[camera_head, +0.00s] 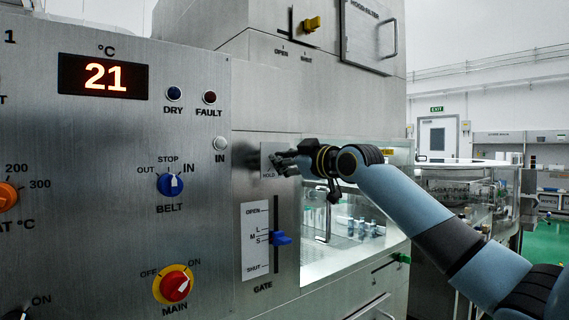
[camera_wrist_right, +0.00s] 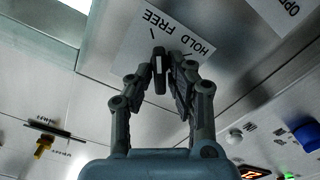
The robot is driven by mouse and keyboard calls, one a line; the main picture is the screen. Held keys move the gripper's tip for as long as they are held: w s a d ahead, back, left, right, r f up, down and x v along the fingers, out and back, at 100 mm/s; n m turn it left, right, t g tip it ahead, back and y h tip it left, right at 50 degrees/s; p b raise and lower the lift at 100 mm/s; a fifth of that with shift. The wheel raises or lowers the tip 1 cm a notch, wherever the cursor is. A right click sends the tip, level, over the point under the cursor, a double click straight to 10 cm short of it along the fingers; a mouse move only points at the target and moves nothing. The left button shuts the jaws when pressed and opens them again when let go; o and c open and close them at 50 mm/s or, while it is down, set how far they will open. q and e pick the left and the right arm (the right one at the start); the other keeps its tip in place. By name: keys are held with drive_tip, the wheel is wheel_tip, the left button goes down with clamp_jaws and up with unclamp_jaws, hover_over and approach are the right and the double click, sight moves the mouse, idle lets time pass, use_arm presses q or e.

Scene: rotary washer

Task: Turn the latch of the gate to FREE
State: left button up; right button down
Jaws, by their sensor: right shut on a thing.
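The gate latch (camera_wrist_right: 160,72) is a small dark knob with a pale stripe, between my right fingers in the right wrist view. Its white plate (camera_wrist_right: 140,48) reads HOLD and FREE, upside down there, each with a tick. The stripe looks to point nearer the FREE tick than the HOLD tick, but the exact setting is hard to tell. My right gripper (camera_head: 282,162) is shut on the latch, and also shows in the wrist view (camera_wrist_right: 168,80). In the head view it hides the latch; only HOLD can be read. My left gripper is not in view.
Below the latch, the blue gate lever (camera_head: 282,239) stands near S on its slot. A BELT knob (camera_head: 170,185) and red MAIN switch (camera_head: 175,287) are on the panel left. A glazed chamber (camera_head: 330,262) with several vials lies behind my right arm.

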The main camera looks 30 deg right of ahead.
drive_tip(key=shift+n, duration=0.5)
drive_tip(key=c, duration=1.4)
unclamp_jaws()
drive_tip(key=shift+o, duration=0.2)
drive_tip(key=shift+s, duration=0.15)
drive_tip(key=s, duration=0.7)
drive_tip(key=shift+d, duration=0.25)
drive_tip(key=shift+s, duration=0.1)
